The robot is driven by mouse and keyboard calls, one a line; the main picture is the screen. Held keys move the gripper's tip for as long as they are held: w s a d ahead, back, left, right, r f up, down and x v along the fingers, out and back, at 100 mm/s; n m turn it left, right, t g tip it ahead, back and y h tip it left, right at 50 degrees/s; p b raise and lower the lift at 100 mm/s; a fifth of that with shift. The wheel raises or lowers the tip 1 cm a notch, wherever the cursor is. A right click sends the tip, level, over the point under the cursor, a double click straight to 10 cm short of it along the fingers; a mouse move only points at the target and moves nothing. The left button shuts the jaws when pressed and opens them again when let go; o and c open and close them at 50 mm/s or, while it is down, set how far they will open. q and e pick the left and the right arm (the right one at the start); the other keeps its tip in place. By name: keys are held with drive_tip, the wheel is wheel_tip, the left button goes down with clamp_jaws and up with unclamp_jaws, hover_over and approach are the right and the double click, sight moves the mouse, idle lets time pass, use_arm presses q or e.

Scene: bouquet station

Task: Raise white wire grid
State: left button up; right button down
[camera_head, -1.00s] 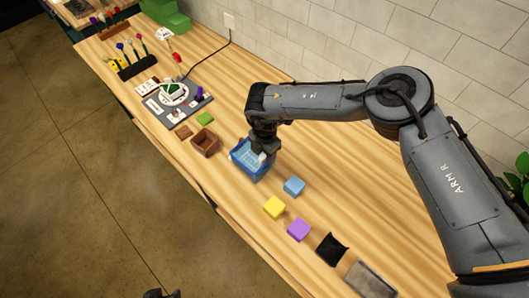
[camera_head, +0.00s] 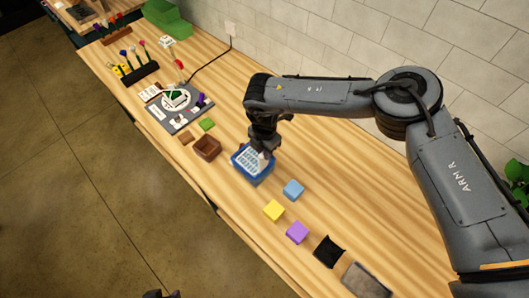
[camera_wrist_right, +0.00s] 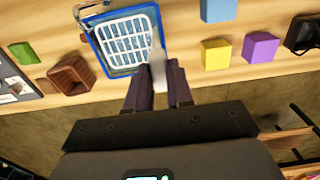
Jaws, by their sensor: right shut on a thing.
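The white wire grid (camera_head: 249,160) lies in the mouth of a blue basket (camera_head: 253,177), near the level of its rim. In the right wrist view the grid (camera_wrist_right: 125,38) shows as white bars inside the blue rim (camera_wrist_right: 97,50). My right gripper (camera_head: 263,150) is over the basket's right side. In the right wrist view its two dark fingers (camera_wrist_right: 158,76) are shut on a pale upright tab at the grid's edge. Whether the grid touches the basket walls cannot be told. My left gripper is not in view.
A brown box (camera_head: 207,148) stands left of the basket. Blue (camera_head: 293,189), yellow (camera_head: 273,210) and purple (camera_head: 297,232) blocks lie to its right. A grey device (camera_head: 180,112) and flower holder (camera_head: 140,72) are farther left. Wood behind the basket is clear.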

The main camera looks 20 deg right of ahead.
wheel_tip(320, 180, up, 2)
drive_tip(key=shift+r, duration=0.1)
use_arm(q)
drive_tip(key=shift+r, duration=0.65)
use_arm(e)
drive_tip(key=shift+a, duration=0.15)
drive_tip(key=shift+r, duration=0.1)
drive_tip(key=c, duration=1.1)
unclamp_jaws()
drive_tip(key=shift+o, duration=0.5)
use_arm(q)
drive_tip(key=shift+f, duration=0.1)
use_arm(e)
drive_tip(key=shift+r, duration=0.3)
use_arm(q)
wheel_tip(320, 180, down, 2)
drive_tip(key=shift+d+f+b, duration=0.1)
drive_tip(key=shift+b, duration=0.8)
use_arm(e)
wheel_tip(320, 180, up, 10)
